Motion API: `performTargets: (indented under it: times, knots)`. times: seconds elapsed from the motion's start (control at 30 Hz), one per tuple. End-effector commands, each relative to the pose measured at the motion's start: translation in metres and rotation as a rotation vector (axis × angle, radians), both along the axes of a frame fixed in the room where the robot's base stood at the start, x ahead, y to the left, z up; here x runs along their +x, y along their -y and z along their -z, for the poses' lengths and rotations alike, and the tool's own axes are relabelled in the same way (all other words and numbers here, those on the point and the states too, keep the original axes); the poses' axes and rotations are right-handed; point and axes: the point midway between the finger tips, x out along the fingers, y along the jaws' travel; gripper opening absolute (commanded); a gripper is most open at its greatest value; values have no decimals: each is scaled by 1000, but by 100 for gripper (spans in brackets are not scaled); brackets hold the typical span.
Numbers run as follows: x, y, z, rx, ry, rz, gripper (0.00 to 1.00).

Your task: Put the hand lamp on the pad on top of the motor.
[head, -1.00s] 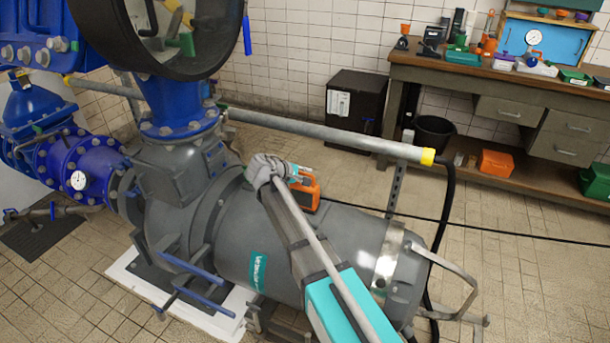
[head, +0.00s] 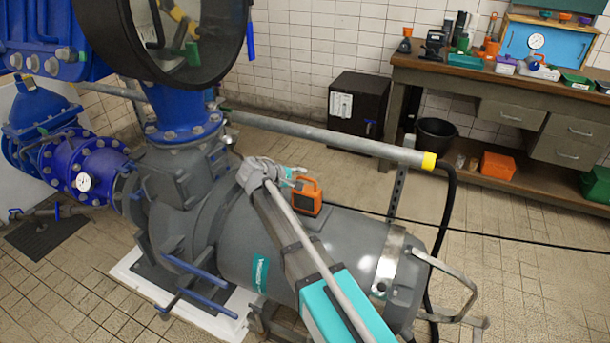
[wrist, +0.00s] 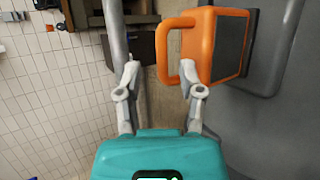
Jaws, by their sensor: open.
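The hand lamp (head: 307,197) is orange with a dark face and a loop handle. It sits upright on top of the grey motor (head: 340,243), and it also shows in the wrist view (wrist: 205,45). My gripper (wrist: 162,78) is open and empty in the wrist view. Its right finger is close to the lamp's handle, and I cannot tell whether they touch. In the head view my gripper (head: 290,176) is just left of the lamp, mostly hidden behind my wrist. I cannot make out the pad; the lamp's underside is not clearly visible.
A grey horizontal pipe (head: 330,137) with a yellow end runs behind the motor. A large round dark-rimmed part (head: 185,30) and blue pipework (head: 95,170) stand at the left. A cluttered workbench (head: 450,78) and a black cabinet (head: 360,105) are at the back.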

Motion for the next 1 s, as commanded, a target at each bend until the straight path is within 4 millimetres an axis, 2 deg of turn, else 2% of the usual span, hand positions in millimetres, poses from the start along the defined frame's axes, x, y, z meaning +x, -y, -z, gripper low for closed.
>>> performTargets:
  times: [0.03, 0.2, 0.5, 1.0]
  knots:
    - [-6, -6, -9, 0, -1, -3, 50]
    - [-22, -22, -23, -1, 0, -2, 50]
    - [-42, -44, -39, -1, -1, -1, 50]
    - [-47, -50, -41, 0, 0, 0, 50]
